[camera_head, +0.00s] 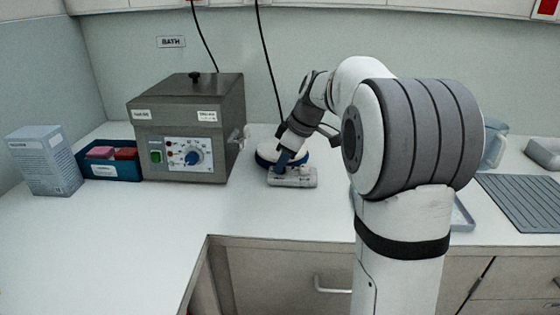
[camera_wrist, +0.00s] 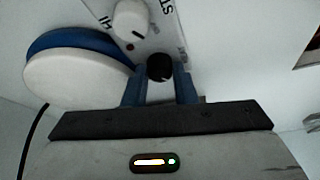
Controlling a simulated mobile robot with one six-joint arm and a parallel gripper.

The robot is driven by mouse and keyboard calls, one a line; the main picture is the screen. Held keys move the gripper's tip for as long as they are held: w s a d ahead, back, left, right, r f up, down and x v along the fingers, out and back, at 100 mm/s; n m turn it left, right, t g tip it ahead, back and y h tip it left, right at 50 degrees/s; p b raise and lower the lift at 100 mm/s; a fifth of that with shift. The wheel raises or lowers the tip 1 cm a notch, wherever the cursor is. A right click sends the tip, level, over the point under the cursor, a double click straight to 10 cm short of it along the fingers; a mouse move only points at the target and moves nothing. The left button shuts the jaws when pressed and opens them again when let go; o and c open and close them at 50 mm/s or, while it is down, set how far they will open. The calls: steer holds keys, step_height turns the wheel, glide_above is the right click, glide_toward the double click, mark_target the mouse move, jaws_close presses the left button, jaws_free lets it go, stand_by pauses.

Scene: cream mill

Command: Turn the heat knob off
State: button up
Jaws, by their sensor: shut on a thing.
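A small stirrer-like unit with a round white plate and blue rim (camera_head: 268,156) stands on the counter right of the grey bath. In the wrist view its plate (camera_wrist: 75,82) is at left, and its panel carries a white knob (camera_wrist: 130,20) and a black knob (camera_wrist: 160,67). Partly cut-off lettering, with an "H" and "ST", is near them; I cannot tell which knob is marked heat. My gripper (camera_wrist: 160,80) has its blue fingers on both sides of the black knob, shut on it. In the head view my gripper (camera_head: 284,160) reaches down to the panel.
The grey bath (camera_head: 190,110) has a blue dial and a green switch. A blue tray (camera_head: 112,172) and a white carton (camera_head: 45,160) stand to its left. A ribbed grey mat (camera_head: 520,200) lies at right. The front-left counter is clear.

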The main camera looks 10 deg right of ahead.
steer(key=shift+w+d+r, duration=0.1)
steer(key=shift+w+r, duration=0.05)
steer(key=shift+r, duration=0.05)
stand_by(0.3)
steer(key=o, duration=1)
steer(key=shift+f, duration=0.1)
